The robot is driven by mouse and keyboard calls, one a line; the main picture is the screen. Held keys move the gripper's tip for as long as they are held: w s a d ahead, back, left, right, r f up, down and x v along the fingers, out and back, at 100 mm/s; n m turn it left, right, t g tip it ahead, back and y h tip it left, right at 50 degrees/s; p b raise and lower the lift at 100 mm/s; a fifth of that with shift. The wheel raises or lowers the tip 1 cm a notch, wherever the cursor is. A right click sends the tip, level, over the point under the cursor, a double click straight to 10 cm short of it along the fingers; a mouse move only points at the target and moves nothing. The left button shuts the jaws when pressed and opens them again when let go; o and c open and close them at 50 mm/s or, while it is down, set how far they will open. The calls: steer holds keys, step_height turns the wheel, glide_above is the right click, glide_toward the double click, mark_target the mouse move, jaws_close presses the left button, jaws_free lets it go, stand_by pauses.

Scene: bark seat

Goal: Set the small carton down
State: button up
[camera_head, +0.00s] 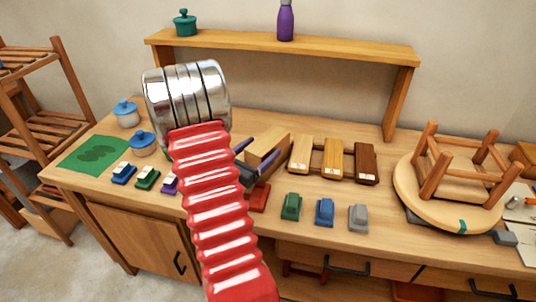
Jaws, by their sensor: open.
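The small carton appears to be the tan box (268,142) just right of my red ribbed arm, at the left end of a row of wooden pieces. My gripper (257,160) shows only in part, with dark and purple fingers beside the box's left side and near end. The jaws are open around or beside the box; I cannot tell which. The arm hides the rest of the gripper. The box looks slightly tilted, and its underside is hidden, so contact with the bench (400,225) is unclear.
Three labelled wooden blocks (333,158) stand right of the box. Several small coloured pieces line the front, including a red one (259,198) and a green one (291,206). An upturned stool (445,195) lies at right. A raised shelf (340,48) spans the back.

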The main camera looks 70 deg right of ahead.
mark_target(268, 143)
steer(key=x, duration=0.4)
steer(key=shift+s, duration=0.1)
stand_by(0.4)
steer(key=c, duration=1.5)
steer(key=shift+r, duration=0.1)
steer(key=shift+r, duration=4.95)
steer(key=shift+s, duration=0.1)
